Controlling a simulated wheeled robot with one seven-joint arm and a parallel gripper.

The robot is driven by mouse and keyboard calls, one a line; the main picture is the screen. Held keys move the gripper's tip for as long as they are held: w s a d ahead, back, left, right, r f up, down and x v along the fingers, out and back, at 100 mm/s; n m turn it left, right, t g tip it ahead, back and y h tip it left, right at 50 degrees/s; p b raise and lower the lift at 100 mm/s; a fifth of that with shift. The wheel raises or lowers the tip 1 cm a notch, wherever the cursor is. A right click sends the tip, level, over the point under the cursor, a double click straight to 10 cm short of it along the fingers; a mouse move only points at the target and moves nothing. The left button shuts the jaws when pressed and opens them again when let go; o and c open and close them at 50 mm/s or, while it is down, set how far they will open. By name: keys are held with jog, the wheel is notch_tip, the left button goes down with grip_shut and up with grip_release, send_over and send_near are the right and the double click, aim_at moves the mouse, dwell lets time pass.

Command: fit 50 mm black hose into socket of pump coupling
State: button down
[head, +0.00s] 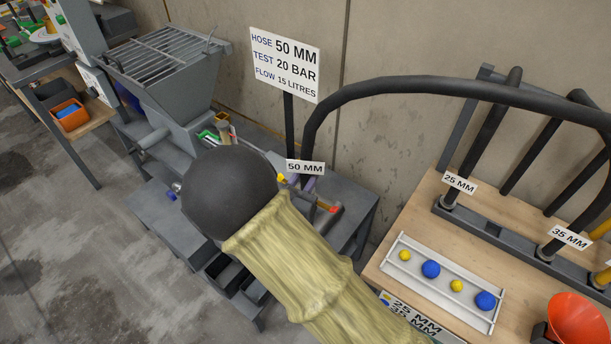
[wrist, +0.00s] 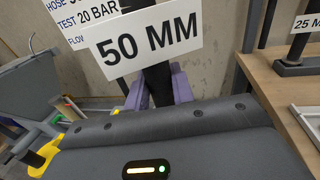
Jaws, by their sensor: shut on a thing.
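The thick black 50 mm hose (head: 400,88) arches from the right edge down to a white "50 MM" tag (head: 305,167) near its lower end. My gripper (head: 302,184) is mostly hidden behind my arm in the head view. In the wrist view its purple fingers (wrist: 157,91) are on both sides of the black hose (wrist: 157,80), just below the tag (wrist: 148,42), shut on it. The grey pump (head: 165,70) with a grated hopper stands left of the hose end. The coupling socket and the hose's lower tip cannot be made out.
A sign (head: 286,64) reading hose 50 mm, test 20 bar stands behind the pump bench. At right, a wooden table (head: 425,200) bears a rack with 25 MM and 35 MM hoses, a tray of balls (head: 400,247) and an orange funnel (head: 577,318). A concrete wall is behind.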

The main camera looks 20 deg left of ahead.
jog(key=shift+f, duration=0.35)
jog(key=c, duration=1.1)
grip_release()
jog(key=shift+w+f, duration=0.1)
jog(key=s+a, duration=0.1)
jog(key=s, duration=0.4)
jog(key=s+a+b, duration=0.1)
jog(key=s, duration=0.5)
jog(key=s+a+b, duration=0.1)
jog(key=s, duration=0.5)
